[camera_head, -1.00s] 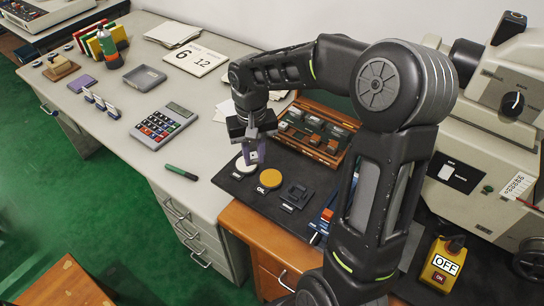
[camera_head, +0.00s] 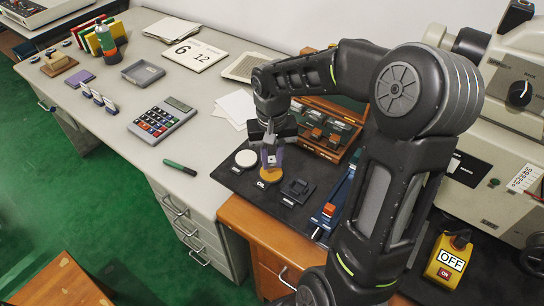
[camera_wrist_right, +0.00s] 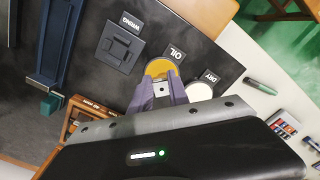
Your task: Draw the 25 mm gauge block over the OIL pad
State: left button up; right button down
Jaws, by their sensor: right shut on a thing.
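My right gripper (camera_head: 271,160) points down at the yellow round OIL pad (camera_head: 269,175). It is shut on a small light-grey gauge block, whose end shows between the purple fingers in the right wrist view (camera_wrist_right: 160,89). The block is at the near part of the OIL pad (camera_wrist_right: 160,67) in that view; I cannot tell whether it touches the pad. The fingers hide part of the pad. The block's size marking is not readable. My left gripper is not in view.
The white DRY pad (camera_head: 246,158) lies left of the OIL pad, and the dark WRING fixture (camera_head: 297,188) lies right. A wooden case of blocks (camera_head: 325,150) stands behind. A blue tool (camera_head: 335,205) lies to the right. A green marker (camera_head: 180,168) lies on the desk.

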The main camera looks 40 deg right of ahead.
aim_at(270, 178)
jog(key=shift+f+b, duration=0.35)
jog(key=shift+f, duration=0.5)
jog(key=shift+f+b, duration=0.35)
jog(key=shift+f, duration=0.15)
dwell(0.5)
jog(key=shift+d, duration=0.15)
jog(key=shift+w+d, duration=0.15)
jog(key=shift+d, duration=0.15)
dwell(0.7)
dwell(0.7)
jog(key=shift+s+a+f, duration=0.1)
jog(key=shift+s+a, duration=0.1)
jog(key=shift+a, duration=0.35)
jog(key=shift+s+a, duration=0.2)
jog(key=shift+a, duration=0.3)
jog(key=shift+d, duration=0.15)
dwell(0.4)
